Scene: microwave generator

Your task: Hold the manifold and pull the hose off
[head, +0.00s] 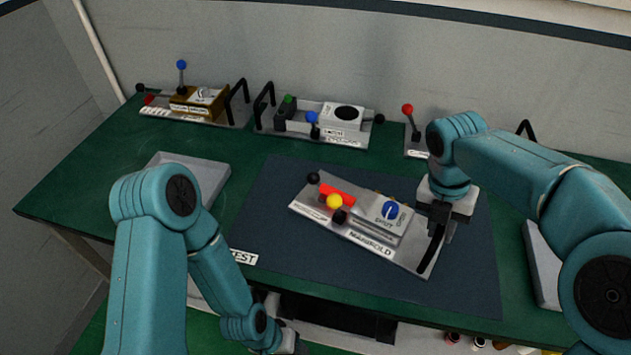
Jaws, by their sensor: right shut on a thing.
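The manifold (345,232) is a grey plate labelled "MANIFOLD". It lies at an angle over the dark mat in the middle of the table. I cannot tell which part is the hose. My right gripper (437,222) is shut on the black handle (432,252) at the manifold's right end. My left gripper (290,346) is low at the bottom edge, in front of the table and apart from the manifold. Its fingers are cut off by the frame.
The green table (110,185) has a dark mat (270,215). Several plates with levers and handles line the back, including a brown-block unit (197,100) and a white-block unit (340,117). A grey tray (213,180) is at left, another (541,270) at right.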

